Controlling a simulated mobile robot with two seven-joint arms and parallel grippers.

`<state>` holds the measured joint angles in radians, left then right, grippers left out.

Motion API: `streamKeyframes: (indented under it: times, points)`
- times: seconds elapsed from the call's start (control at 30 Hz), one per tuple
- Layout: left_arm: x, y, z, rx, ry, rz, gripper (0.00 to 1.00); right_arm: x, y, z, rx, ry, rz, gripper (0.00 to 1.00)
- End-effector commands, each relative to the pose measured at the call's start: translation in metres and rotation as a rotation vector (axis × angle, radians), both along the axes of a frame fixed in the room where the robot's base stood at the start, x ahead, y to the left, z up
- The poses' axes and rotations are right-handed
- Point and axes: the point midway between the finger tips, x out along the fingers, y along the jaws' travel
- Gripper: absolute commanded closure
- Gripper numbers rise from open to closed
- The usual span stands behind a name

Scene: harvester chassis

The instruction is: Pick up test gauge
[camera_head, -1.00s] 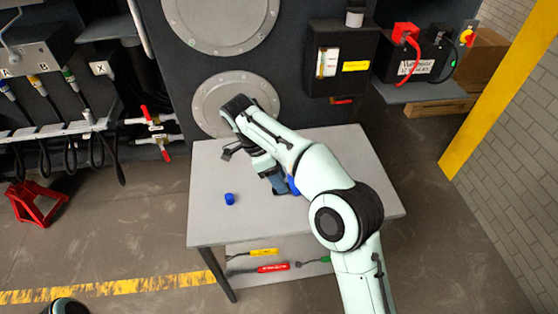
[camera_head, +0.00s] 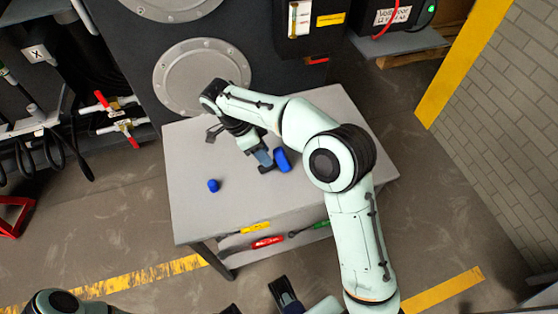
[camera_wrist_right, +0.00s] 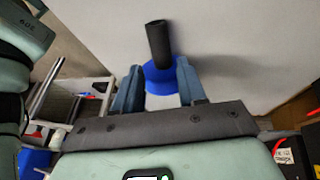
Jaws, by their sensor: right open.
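A blue piece (camera_head: 282,160) is on the grey table, right beside my right gripper's fingers. In the right wrist view the blue piece (camera_wrist_right: 160,80) carries a black cylinder (camera_wrist_right: 158,42) and sits between or just beyond the two fingers. I take it to be the test gauge; its scale or face does not show. My right gripper (camera_head: 264,163), also in the wrist view (camera_wrist_right: 158,92), is open and low over the table. Contact with the piece cannot be told. A dark fingertip-like part at the bottom edge may be my left gripper (camera_head: 285,292); its jaws are unclear.
A small blue cap-like object (camera_head: 213,185) stands on the left of the table (camera_head: 190,215). Yellow, red and green-handled tools (camera_head: 268,242) lie on the lower shelf. The chassis wall with a round cover (camera_head: 200,75) rises behind. The front of the tabletop is clear.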

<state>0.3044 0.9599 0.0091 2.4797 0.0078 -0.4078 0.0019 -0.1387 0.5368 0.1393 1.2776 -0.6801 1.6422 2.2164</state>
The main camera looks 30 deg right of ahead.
Motion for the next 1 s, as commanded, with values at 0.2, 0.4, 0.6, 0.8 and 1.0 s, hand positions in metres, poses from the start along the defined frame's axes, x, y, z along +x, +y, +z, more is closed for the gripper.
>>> streamKeyframes:
  times: [0.2, 0.4, 0.6, 0.8, 1.0]
  points:
    - [0.002, 0.0, -0.006, 0.001, -0.007, 0.001, 0.57, -0.007, -0.008, -0.032, 0.0, 0.004, -0.001, 0.59]
    - [0.003, 0.0, -0.007, 0.001, -0.011, 0.003, 0.57, -0.011, -0.013, -0.046, 0.0, -0.001, -0.001, 0.59]
    - [0.003, 0.0, -0.007, 0.001, -0.011, 0.003, 0.57, -0.011, -0.013, -0.046, 0.0, -0.001, -0.001, 0.59]
    - [0.003, 0.0, -0.007, 0.001, -0.011, 0.003, 0.57, -0.011, -0.013, -0.046, -0.001, -0.002, -0.001, 1.0]
    - [0.003, 0.0, -0.007, 0.001, -0.011, 0.003, 0.57, -0.011, -0.013, -0.045, -0.001, -0.002, -0.001, 1.0]
